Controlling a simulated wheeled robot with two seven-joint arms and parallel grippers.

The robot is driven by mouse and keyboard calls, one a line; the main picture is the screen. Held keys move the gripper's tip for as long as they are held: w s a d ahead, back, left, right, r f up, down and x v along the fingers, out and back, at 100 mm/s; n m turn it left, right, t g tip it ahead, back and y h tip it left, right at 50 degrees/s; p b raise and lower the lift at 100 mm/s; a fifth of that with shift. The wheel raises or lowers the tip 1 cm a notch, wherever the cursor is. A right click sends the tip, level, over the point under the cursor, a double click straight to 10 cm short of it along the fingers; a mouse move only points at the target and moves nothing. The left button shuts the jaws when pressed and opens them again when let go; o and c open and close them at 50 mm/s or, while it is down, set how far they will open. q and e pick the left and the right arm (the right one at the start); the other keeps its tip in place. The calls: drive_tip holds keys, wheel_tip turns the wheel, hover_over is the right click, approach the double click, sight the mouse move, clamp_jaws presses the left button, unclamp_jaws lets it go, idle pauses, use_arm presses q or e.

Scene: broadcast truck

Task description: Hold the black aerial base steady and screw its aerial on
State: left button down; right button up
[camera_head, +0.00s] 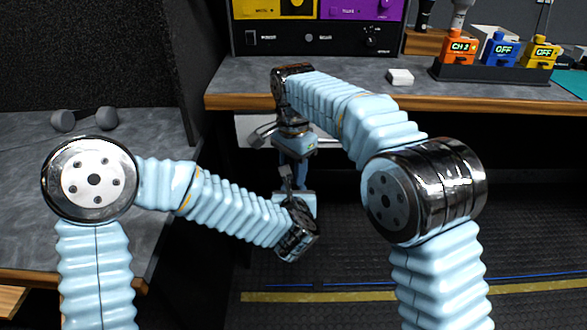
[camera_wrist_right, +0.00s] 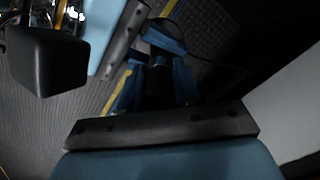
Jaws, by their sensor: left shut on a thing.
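My left gripper (camera_head: 287,184) points up from its wrist below the bench edge, shut on a small dark thing, which I take for the black aerial base. In the right wrist view a dark upright shape (camera_wrist_right: 160,85) stands between two blue parts that look like the left gripper's; its outline is lost in shadow. My right gripper (camera_head: 293,158) points down from above, close over the left one. Its jaws are too small and dark to judge. I cannot make out the aerial in either view.
A bench (camera_head: 225,80) stands behind the grippers, carrying a rack of equipment (camera_head: 300,38). A black holder (camera_head: 490,75) with coloured packs and a small white block (camera_head: 399,76) are at right. Grey headphones (camera_head: 85,119) lie on the left desk. The floor below is clear.

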drive_tip(key=o, duration=0.5)
drive_tip(key=shift+c, duration=0.2)
drive_tip(key=shift+r, duration=2.3)
drive_tip(key=shift+c, duration=0.5)
drive_tip(key=n, duration=0.3)
drive_tip(key=shift+r, duration=0.3)
drive_tip(key=n, duration=0.2)
drive_tip(key=r+n, duration=0.1)
drive_tip(key=n, duration=0.4)
drive_tip(key=r+n, duration=0.1)
drive_tip(key=n, duration=0.4)
drive_tip(key=r+n, duration=0.1)
drive_tip(key=n, duration=0.2)
